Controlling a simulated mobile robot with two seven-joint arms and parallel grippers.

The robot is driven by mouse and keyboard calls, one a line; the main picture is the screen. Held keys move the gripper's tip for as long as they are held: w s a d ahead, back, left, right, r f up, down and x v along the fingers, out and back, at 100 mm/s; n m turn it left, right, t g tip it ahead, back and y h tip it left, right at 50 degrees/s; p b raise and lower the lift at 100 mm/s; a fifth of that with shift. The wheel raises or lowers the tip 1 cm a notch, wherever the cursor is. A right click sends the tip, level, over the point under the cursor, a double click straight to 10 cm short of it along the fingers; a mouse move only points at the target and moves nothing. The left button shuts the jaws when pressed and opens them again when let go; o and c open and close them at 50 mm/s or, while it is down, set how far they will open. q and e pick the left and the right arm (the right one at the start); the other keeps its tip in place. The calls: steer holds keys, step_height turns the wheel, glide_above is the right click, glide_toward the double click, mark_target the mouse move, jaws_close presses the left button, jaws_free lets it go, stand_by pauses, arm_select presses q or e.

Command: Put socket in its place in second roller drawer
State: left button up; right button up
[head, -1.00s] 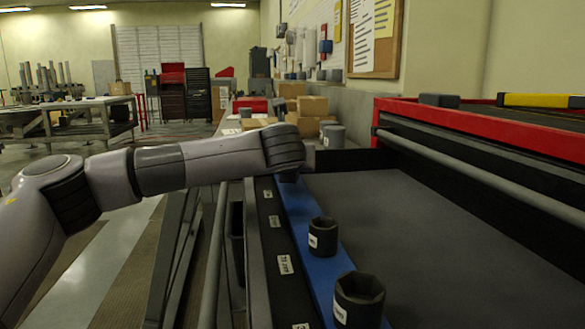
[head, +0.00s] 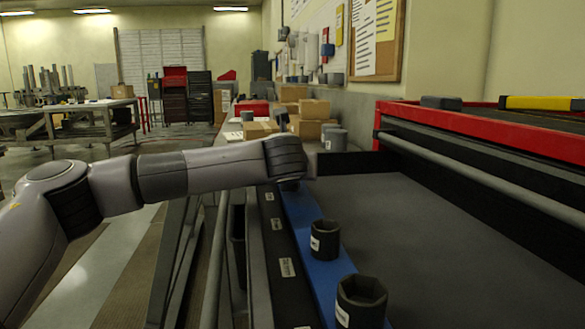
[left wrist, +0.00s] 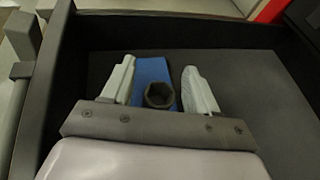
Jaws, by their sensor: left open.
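The drawer is open, with a blue strip (head: 322,278) along its left side. Two dark sockets stand upright on the strip in the head view: a smaller one (head: 325,241) and a larger, nearer one (head: 361,302). In the left wrist view a dark hexagonal socket (left wrist: 160,96) stands on the blue strip. My left gripper (left wrist: 158,67) is open, with one finger on each side of this socket and visible gaps between. In the head view my left wrist hides most of the gripper at the strip's far end. My right gripper is not in view.
The grey drawer floor (head: 420,235) right of the strip is bare. A red-edged cabinet top (head: 480,134) with a grey rail rises on the right. Labels line the black strip (head: 278,240) on the left. Cardboard boxes (head: 313,108) stand beyond the drawer.

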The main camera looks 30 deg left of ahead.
arm_select(q)
steer(key=shift+s+d+r, duration=0.1)
steer(key=shift+s+r, duration=0.05)
steer(key=shift+s, duration=0.05)
steer(key=b+v, duration=0.1)
steer(key=v, duration=1)
steer(key=shift+s+d+r+b, duration=0.1)
steer(key=shift+s+b, duration=0.15)
steer(key=shift+b, duration=0.15)
